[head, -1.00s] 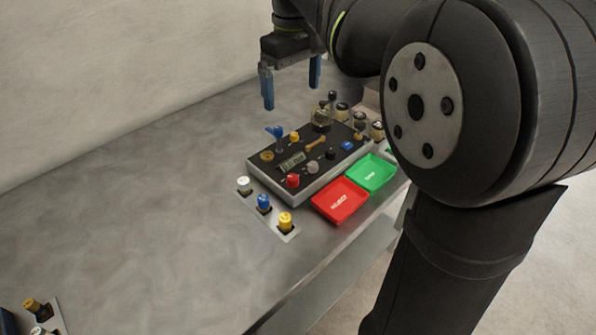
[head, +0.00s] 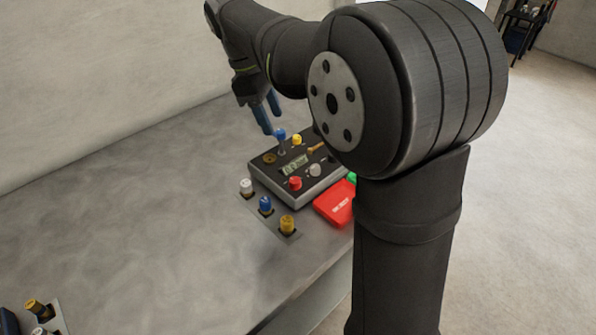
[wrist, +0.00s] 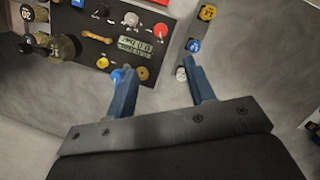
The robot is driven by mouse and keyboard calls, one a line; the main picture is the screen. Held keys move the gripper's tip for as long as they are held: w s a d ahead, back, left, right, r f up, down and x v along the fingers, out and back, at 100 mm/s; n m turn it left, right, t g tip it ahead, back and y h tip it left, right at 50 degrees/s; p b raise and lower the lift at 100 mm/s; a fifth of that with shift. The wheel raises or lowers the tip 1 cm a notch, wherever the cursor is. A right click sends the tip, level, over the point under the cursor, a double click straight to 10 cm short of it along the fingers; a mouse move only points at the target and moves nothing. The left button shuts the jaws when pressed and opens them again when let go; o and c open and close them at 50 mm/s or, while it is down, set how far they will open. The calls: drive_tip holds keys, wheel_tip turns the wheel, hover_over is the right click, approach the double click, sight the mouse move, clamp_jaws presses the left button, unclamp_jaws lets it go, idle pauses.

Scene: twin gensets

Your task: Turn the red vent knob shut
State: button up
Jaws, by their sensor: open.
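My gripper (head: 272,124) is open and empty, with two blue fingers pointing down above the panel's back left corner, apart from the red knob. In the wrist view my gripper (wrist: 158,66) has its left finger in line with the blue-topped lever (wrist: 117,77), and partly covers it; I cannot tell whether they touch.
A strip with white (head: 247,187), blue (head: 265,205) and yellow (head: 287,224) knobs lies left of the panel. A red tray (head: 336,203) is at its front right. My arm hides the panel's right part. The bench at left is mostly clear.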

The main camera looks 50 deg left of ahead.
wheel_tip(320, 180, down, 2)
drive_tip(key=s+a+n+t, duration=0.1)
drive_tip(key=s+n, duration=0.1)
approach(294, 180)
drive_tip(key=shift+n+h, duration=0.3)
drive_tip(key=shift+h, duration=0.1)
drive_tip(key=x, duration=0.8)
drive_tip(key=shift+w+a+f, duration=0.15)
drive_tip(key=shift+a+f, duration=0.05)
drive_tip(key=shift+f, duration=0.15)
drive_tip(key=c, duration=1)
